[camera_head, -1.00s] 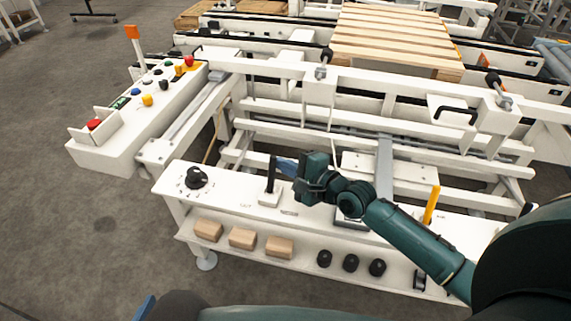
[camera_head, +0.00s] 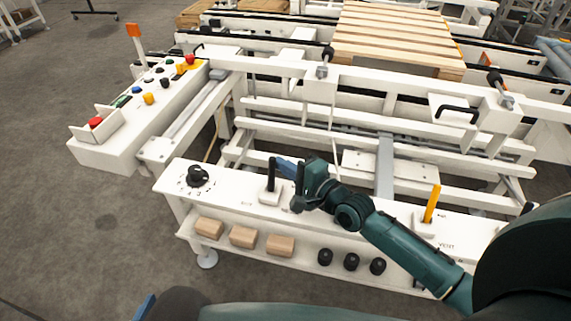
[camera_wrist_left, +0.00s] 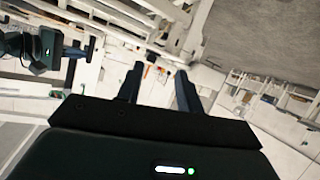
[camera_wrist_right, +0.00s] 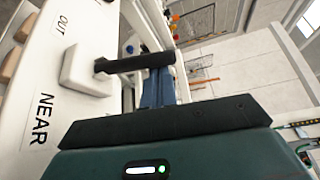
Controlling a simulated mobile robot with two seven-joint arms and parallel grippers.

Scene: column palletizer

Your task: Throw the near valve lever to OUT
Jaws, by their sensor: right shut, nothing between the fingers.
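The near valve lever (camera_head: 271,174) is a black handle standing roughly upright from a white block on the white shelf panel. In the right wrist view the lever (camera_wrist_right: 138,63) crosses just beyond my right fingertips, with the labels OUT and NEAR beside its base. My right gripper (camera_head: 285,167) is shut and empty, its blue fingers pointing left at the lever's right side. They look very close to it; I cannot tell whether they touch. My left gripper (camera_wrist_left: 160,82) shows in its own wrist view with fingers apart and nothing between them.
A black rotary knob (camera_head: 198,177) sits left of the lever. A yellow lever (camera_head: 432,203) stands farther right, beyond my right forearm. Wooden blocks (camera_head: 242,236) and black knobs (camera_head: 351,261) lie on the lower shelf. A button console (camera_head: 140,105) stands at the left.

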